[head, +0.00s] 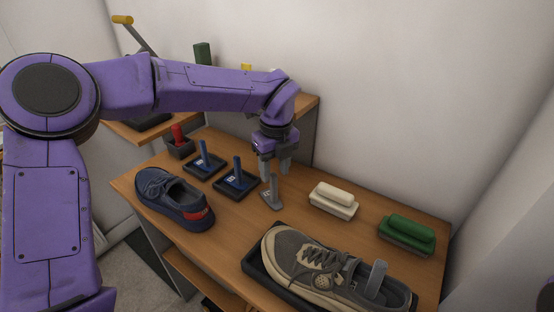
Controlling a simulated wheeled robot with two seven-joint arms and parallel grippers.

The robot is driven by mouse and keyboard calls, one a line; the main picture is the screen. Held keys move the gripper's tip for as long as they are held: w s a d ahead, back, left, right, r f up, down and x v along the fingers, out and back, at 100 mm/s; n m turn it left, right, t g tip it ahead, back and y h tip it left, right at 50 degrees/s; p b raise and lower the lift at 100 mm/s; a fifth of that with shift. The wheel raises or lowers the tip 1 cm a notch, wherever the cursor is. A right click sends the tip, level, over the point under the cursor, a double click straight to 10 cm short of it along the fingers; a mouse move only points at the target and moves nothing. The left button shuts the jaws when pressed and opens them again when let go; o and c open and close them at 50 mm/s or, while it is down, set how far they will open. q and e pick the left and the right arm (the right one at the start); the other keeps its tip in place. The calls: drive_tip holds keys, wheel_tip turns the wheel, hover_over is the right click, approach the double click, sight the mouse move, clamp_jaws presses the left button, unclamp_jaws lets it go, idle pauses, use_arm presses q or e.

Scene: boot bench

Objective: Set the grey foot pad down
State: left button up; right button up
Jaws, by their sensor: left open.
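The grey foot pad (271,200) stands upright on the wooden bench top, its small flat base down and its grey handle up. It is right of the blue pads and behind the grey shoe. My left gripper (275,170) points down just above the pad, its two fingers apart around or just over the handle's top. I cannot tell whether a finger touches the handle. My right gripper is not in view.
Two blue-handled pads (237,177) (204,162) sit in black trays. A navy shoe (174,199) stands at left, a grey shoe (318,268) in a black tray in front. A cream brush (334,200) and green brush (407,232) lie right. Bare wood surrounds the grey pad.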

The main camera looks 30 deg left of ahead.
use_arm(q)
wheel_tip(320, 180, up, 5)
drive_tip(key=shift+d+f, duration=0.1)
drive_tip(key=shift+d, duration=0.05)
idle(1.3)
